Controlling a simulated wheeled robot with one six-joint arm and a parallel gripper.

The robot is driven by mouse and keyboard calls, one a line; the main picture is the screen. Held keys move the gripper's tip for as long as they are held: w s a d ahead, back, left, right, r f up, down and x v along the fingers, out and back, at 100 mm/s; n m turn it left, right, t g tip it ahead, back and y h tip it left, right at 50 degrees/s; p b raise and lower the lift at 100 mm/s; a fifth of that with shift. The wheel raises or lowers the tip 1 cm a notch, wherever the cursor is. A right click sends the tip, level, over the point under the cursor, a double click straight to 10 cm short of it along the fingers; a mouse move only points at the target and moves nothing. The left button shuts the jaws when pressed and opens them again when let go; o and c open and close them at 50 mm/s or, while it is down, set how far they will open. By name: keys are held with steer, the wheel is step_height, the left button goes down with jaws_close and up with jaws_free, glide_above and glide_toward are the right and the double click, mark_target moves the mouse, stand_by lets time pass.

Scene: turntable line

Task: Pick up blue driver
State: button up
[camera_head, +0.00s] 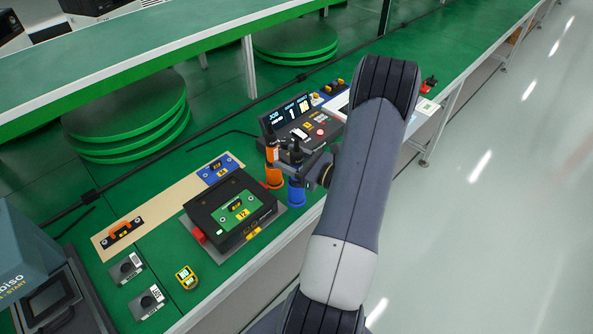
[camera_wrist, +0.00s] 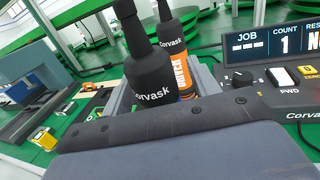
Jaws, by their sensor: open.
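The blue driver (camera_head: 296,191) stands upright on the green bench, blue below with a black upper part. The orange driver (camera_head: 272,172) stands close behind it to the left. My gripper (camera_head: 300,163) is open at the blue driver's upper part. In the wrist view, a black driver body marked "Corvask" (camera_wrist: 150,75) fills the middle, close in front of my gripper, with grey finger parts seen to either side. Its lower part is hidden by the gripper body. The orange driver (camera_wrist: 183,76) shows just behind it. I cannot tell whether the fingers touch the driver.
A control panel with a JOB display (camera_head: 292,115) stands just behind the drivers. A black fixture box (camera_head: 230,208) sits to their left. Farther left are a beige strip (camera_head: 168,206), a small yellow device (camera_head: 187,277) and grey switch boxes (camera_head: 147,300). The aisle floor on the right is clear.

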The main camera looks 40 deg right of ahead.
jaws_close()
stand_by(0.4)
steer(key=shift+r, duration=0.1)
step_height(320, 180, up, 10)
stand_by(1.0)
